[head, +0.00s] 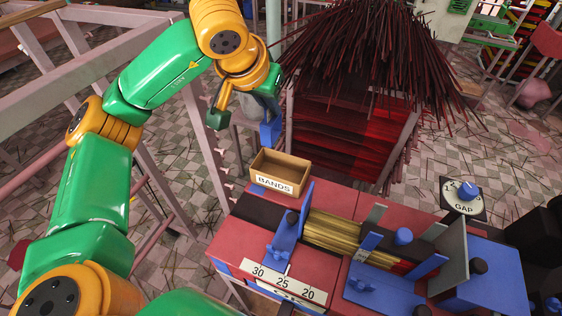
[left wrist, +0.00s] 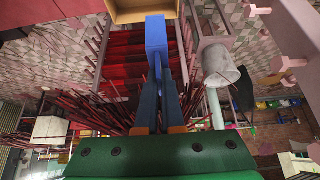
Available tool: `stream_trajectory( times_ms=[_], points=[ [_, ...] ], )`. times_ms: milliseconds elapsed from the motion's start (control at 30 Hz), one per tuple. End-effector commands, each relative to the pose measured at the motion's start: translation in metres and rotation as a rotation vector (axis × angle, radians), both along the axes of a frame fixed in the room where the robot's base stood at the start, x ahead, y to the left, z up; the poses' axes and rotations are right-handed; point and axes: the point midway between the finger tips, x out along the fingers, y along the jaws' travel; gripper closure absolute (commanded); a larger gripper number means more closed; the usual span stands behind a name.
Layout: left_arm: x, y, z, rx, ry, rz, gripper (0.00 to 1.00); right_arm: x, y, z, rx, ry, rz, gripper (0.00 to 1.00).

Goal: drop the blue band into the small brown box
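The small brown box (head: 286,160) is open at the top and has a label reading BANDS. It stands at the back left corner of the red bench. My left gripper (head: 264,104) is above and behind the box in the head view. It is shut on the blue band (head: 270,133), which hangs below the fingertips as a small blue block, clear of the box. In the left wrist view the band (left wrist: 156,34) sits at the tips of the dark blue fingers (left wrist: 160,75). The box's edge (left wrist: 145,14) shows just beyond it. My right gripper is not in view.
A bundle of yellow sticks (head: 338,230) lies between blue clamps on the red bench (head: 235,240). A white number scale (head: 283,283) is at the front. A rack heaped with dark red sticks (head: 350,130) stands behind the box. A GAP dial (head: 462,205) is at right.

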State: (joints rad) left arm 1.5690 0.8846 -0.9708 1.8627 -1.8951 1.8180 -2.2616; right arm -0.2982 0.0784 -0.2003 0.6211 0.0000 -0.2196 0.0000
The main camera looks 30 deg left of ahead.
Motion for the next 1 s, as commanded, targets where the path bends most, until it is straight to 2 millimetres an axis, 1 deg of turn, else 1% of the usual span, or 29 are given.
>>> stream_trajectory(
  times_ms=[33,300,333,400,633,700,767,1000],
  points=[
    [0.0,0.0,-0.009,0.0,0.0,0.0,1.0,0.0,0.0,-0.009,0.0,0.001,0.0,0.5],
    [0.0,0.0,-0.053,0.0,0.0,0.0,1.0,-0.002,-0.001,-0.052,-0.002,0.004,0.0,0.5],
    [0.0,0.0,-0.056,0.0,0.0,0.0,1.0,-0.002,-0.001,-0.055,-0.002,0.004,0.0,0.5],
    [0.0,0.0,-0.06,0.0,0.0,0.0,1.0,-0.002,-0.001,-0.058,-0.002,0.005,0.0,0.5],
    [0.0,0.0,-0.056,0.0,0.0,0.0,1.0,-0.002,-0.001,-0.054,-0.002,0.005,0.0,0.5],
    [0.0,0.0,-0.056,0.0,0.0,0.0,0.77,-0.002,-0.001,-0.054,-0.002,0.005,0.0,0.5],
    [0.0,0.0,-0.056,0.0,0.0,0.0,0.6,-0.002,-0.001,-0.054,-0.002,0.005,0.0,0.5],
    [0.0,0.0,-0.056,0.0,0.0,0.0,0.6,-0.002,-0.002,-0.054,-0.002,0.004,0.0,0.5]
  ],
)
